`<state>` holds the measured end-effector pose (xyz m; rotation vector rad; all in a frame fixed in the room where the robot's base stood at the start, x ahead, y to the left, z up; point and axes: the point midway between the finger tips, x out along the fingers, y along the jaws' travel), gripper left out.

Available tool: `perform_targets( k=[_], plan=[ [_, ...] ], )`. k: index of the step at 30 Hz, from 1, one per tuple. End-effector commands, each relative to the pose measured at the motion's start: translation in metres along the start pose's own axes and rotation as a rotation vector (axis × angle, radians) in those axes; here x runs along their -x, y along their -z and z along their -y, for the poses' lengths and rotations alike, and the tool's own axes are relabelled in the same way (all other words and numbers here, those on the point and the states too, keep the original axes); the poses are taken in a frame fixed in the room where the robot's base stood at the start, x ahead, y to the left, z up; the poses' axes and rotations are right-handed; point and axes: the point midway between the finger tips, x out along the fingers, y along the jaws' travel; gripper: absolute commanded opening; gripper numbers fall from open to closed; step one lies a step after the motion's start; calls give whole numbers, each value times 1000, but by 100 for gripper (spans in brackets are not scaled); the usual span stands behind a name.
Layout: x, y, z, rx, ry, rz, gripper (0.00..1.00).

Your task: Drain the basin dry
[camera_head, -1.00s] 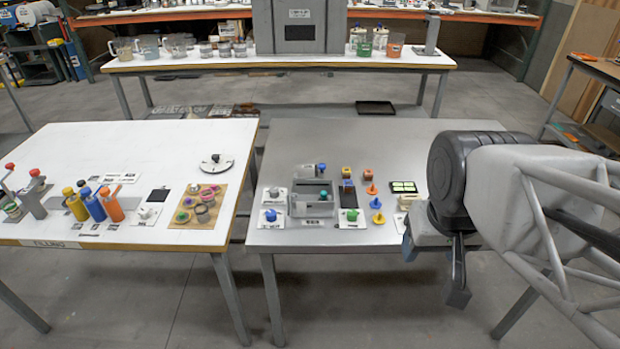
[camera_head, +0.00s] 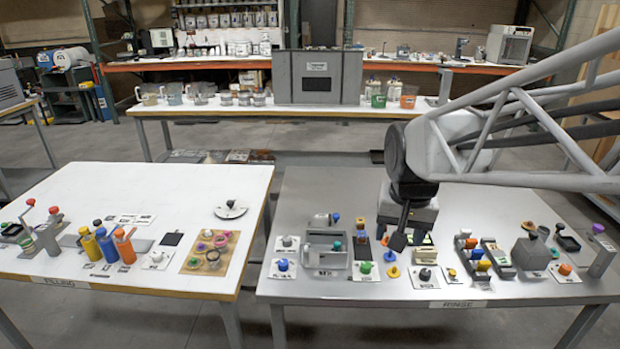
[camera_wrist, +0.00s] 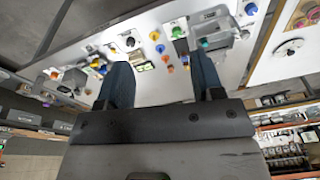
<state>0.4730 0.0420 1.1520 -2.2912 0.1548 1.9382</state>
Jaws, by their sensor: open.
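The basin (camera_head: 316,263) is a grey open-topped box on the right, grey table, with a teal knob (camera_head: 337,246) at its right side. Its inside is too small to read for liquid. A blue knob (camera_head: 283,265) on a white plate is to its left, and a green knob (camera_head: 366,267) on a white plate to its right. My gripper (camera_head: 402,235) is above the table, right of the basin, apart from it. In the wrist view my gripper (camera_wrist: 162,80) is open with nothing between its fingers; the basin and knobs lie beyond them.
Small yellow and orange pieces, a black knob (camera_head: 425,274) on a white plate and several racks stand on the right table. The left white table (camera_head: 150,195) holds bottles and a cup board (camera_head: 209,252). A gap separates the tables. The right table's back is largely clear.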

Motion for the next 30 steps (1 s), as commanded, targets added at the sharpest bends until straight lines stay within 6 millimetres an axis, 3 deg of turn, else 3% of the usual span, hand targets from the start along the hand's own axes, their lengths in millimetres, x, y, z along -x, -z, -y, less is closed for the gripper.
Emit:
perform_targets(
  k=[16,30],
  plan=[
    [-52,104,77,-111,-6,53,61],
    [-121,176,154,-209,-21,94,61]
  ],
)
